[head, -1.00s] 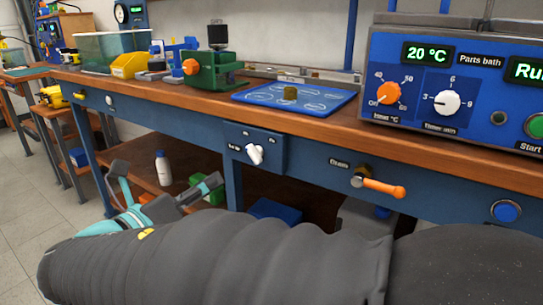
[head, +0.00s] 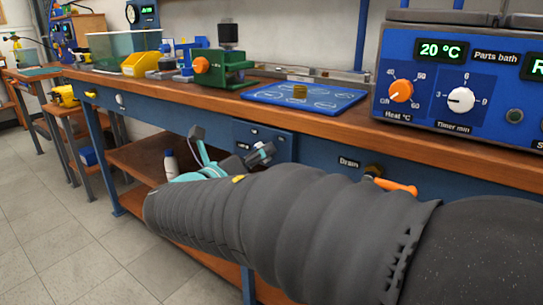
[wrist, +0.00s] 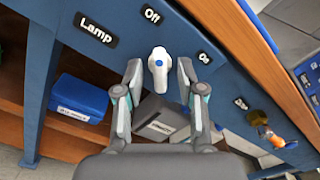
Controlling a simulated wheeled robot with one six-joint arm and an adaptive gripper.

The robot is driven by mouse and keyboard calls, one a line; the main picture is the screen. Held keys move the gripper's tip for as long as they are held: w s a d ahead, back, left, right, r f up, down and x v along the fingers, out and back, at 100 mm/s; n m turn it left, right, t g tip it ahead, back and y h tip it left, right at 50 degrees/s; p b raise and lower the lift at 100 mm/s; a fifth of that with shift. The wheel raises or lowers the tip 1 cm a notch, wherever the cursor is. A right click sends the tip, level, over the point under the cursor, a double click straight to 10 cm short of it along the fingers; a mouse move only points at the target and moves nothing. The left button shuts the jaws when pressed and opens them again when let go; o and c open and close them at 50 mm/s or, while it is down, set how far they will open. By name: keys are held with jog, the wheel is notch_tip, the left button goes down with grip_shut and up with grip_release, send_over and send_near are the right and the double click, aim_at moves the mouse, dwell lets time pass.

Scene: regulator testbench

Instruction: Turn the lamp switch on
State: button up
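The lamp switch is a white lever knob (wrist: 158,66) with a blue dot, on the blue panel of the bench front. In the wrist view it stands between my open fingers, near their tips, with a "Lamp" label (wrist: 95,30) to its left, "Off" above and "On" to its right. The knob points roughly at the "Off" side or straight along the picture; its exact setting is hard to tell. My gripper (wrist: 160,80) is open around the knob, and I cannot tell whether the fingers touch it. In the head view my gripper (head: 232,150) is at the switch panel (head: 265,136) and hides the knob.
An orange drain handle (head: 396,186) sticks out right of the panel and shows in the wrist view (wrist: 270,135). The wooden bench top (head: 330,128) overhangs above. A white bottle (head: 170,165) and a blue box (wrist: 80,98) are on the lower shelf.

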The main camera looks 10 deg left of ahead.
jog(key=shift+w, duration=0.1)
grip_shut()
jog(key=shift+m, duration=0.3)
jog(key=shift+a+m+b, duration=0.1)
jog(key=shift+m+b, duration=2.7)
jog(key=shift+m, duration=4.9)
